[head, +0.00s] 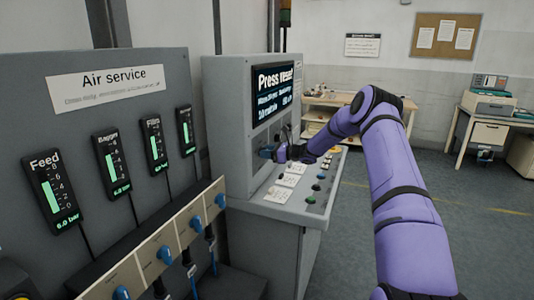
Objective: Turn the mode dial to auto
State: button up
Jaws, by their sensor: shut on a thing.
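The control console (230,110) stands in the middle of the view, a grey cabinet with a screen and a sloped desk below. My purple arm reaches in from the right, and my gripper (274,152) is at the console's upright face, below the screen. It is shut on a small blue knob (265,153), which looks like the mode dial. The gripper hides much of the knob, and its pointer and position labels cannot be made out.
The screen (281,92) has the heading "Press reset". The sloped desk (270,206) carries buttons and white labels. The Air service panel (98,140) stands close on the left with several gauges and blue valve knobs. Open floor lies to the right, before a side table (490,108).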

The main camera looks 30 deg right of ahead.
jog(key=o, duration=0.9)
jog(key=v, duration=1.1)
jog(key=shift+f, duration=0.1)
jog(key=shift+a, duration=0.1)
